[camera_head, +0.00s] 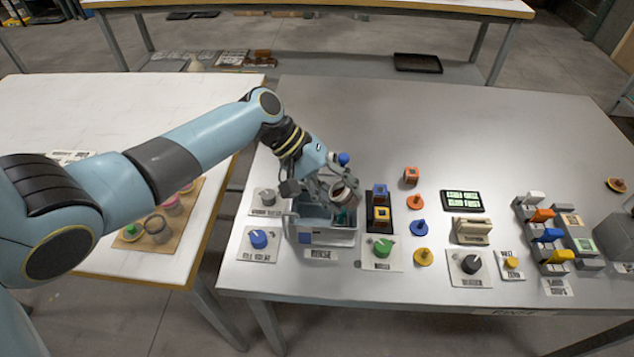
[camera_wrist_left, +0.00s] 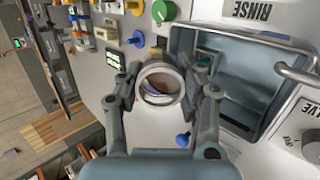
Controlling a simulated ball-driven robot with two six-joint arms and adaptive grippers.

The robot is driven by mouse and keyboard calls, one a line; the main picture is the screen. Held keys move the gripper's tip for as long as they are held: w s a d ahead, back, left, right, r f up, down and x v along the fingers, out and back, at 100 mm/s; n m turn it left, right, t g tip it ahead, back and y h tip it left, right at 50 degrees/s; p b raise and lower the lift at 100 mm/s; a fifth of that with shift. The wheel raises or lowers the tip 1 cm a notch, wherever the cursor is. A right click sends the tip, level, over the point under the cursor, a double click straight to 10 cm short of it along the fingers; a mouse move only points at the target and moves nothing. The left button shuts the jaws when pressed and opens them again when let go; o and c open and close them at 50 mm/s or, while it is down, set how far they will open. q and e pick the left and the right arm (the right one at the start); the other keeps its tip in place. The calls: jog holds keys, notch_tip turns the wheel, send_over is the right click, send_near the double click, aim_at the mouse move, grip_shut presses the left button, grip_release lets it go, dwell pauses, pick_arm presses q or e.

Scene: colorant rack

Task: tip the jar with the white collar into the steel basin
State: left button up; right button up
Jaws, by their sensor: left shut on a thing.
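My left gripper (camera_head: 330,188) is shut on a jar (camera_head: 344,194), and it also shows in the wrist view (camera_wrist_left: 162,88). The jar has a pale, whitish collar (camera_wrist_left: 160,66) around its round mouth. In the head view the jar looks tilted and is held above the right part of the steel basin (camera_head: 318,238). In the wrist view the basin (camera_wrist_left: 250,42) lies to the right of the jar. A teal thing shows in the basin below the jar. My right gripper is out of view.
A green knob (camera_head: 383,247) and a black tray (camera_head: 380,225) with blue and yellow blocks stand close right of the basin. A blue knob (camera_head: 258,239) is on its left. Several small jars sit on a brown board (camera_head: 160,232) on the white table.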

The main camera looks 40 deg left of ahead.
pick_arm(q)
jog(key=shift+h+b, duration=0.3)
jog(key=shift+b, duration=0.2)
jog(key=shift+b, duration=0.3)
jog(key=shift+r+t, duration=0.1)
jog(key=shift+t, duration=0.2)
jog(key=shift+h+b, duration=0.3)
jog(key=shift+b, duration=0.05)
jog(key=shift+a+b, duration=0.1)
jog(key=shift+b, duration=0.2)
jog(key=shift+h+b, duration=0.35)
jog(key=shift+h, duration=0.05)
jog(key=shift+s+r+t+b, duration=0.1)
jog(key=shift+r+t+b, duration=0.05)
jog(key=shift+t+b, duration=0.3)
jog(key=shift+r+t+h+b, duration=0.1)
jog(key=shift+t+h+b, duration=0.15)
jog(key=shift+h+b, duration=0.6)
